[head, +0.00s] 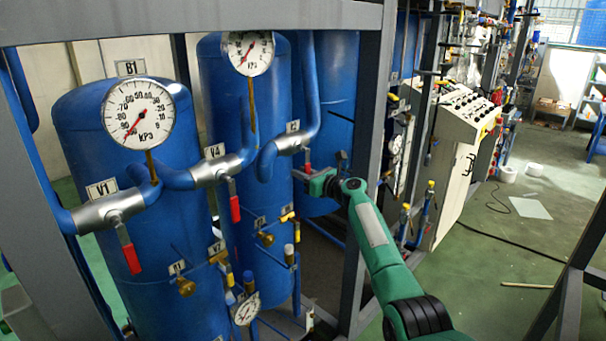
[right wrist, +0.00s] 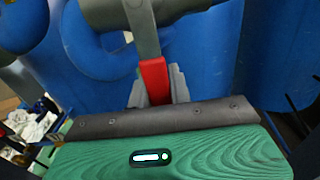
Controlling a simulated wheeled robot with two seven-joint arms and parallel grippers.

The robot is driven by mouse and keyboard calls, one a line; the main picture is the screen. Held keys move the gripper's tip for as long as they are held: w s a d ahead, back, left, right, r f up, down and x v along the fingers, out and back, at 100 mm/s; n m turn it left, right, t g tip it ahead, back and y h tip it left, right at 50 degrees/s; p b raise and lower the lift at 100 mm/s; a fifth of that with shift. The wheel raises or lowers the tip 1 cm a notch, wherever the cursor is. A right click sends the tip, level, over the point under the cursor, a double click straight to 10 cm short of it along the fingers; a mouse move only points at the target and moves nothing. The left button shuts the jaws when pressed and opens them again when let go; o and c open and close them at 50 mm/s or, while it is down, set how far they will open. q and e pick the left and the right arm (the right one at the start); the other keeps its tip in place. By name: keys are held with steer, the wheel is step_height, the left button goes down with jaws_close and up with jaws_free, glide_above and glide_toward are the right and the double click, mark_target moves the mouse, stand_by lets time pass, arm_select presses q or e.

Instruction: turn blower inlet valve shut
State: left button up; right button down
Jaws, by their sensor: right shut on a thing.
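My right gripper (head: 309,177) reaches in from the right and is shut on the red-gripped lever handle (head: 307,160) of the rightmost silver valve (head: 294,139). The small label (head: 293,126) above this valve is hard to read. In the right wrist view the red grip (right wrist: 154,80) sits between the grey fingers (right wrist: 160,90), with the bare metal lever (right wrist: 141,28) running up to the valve body. The handle hangs down from the valve. The fingers hide part of the grip. My left gripper is not in view.
Valves V1 (head: 110,212) and V4 (head: 215,170) with red handles stand to the left, before blue tanks (head: 165,255). Gauges (head: 139,113) rise above the pipes. A grey frame post (head: 372,140) is close beside my right arm. Open floor (head: 500,260) lies right.

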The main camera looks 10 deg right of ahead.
steer(key=c, duration=1.3)
jaws_free()
steer(key=shift+a+f, duration=0.1)
steer(key=shift+s, duration=0.1)
steer(key=b+v, duration=0.2)
steer(key=v, duration=1.1)
steer(key=shift+s+d+b, duration=0.25)
steer(key=shift+b, duration=0.15)
